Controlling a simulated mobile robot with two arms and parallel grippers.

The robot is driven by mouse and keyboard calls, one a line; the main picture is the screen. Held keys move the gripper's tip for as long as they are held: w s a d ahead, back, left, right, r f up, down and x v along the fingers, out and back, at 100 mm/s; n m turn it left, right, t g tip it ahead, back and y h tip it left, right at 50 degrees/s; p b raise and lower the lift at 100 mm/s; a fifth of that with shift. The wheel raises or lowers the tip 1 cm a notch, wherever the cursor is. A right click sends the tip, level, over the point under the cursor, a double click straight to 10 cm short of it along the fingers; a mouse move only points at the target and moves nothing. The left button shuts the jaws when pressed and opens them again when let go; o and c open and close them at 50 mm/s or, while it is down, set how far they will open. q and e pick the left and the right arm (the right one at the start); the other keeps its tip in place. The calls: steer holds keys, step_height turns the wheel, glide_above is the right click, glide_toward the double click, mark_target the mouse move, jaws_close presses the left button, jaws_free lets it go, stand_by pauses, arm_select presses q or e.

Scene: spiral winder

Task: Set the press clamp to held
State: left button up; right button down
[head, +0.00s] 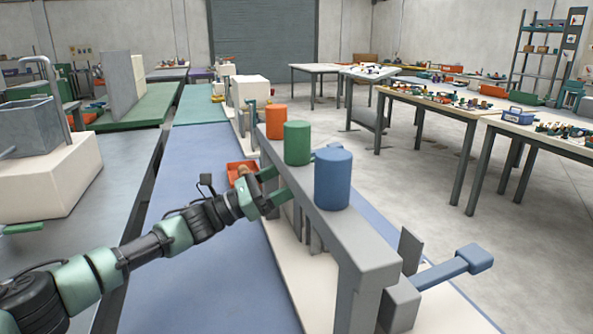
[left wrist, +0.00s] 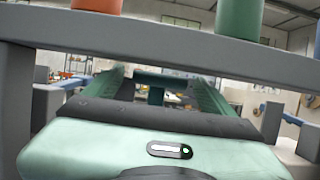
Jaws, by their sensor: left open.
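A grey beam (head: 335,230) carries an orange cylinder (head: 276,121), a green cylinder (head: 297,143) and a blue cylinder (head: 332,178). A blue lever (head: 455,268) with a block-shaped end sticks out at the beam's near right. I cannot tell which part is the press clamp. My left gripper (head: 276,184) is open at the beam's left side, its fingers reaching under it. In the left wrist view, a dark green T-shaped bar (left wrist: 155,82) shows between the spread fingers; whether they touch it is unclear. My right gripper is not in view.
The beam stands over a pale base beside a blue mat (head: 210,285). A red tray (head: 240,170) lies behind my left gripper. A white block with a grey bin (head: 30,125) stands at left. Tables with small parts (head: 440,97) stand at the right; the floor before them is clear.

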arm_select(q)
steer(key=shift+d+r, duration=0.15)
steer(key=shift+d, duration=0.05)
steer(key=shift+c, duration=0.3)
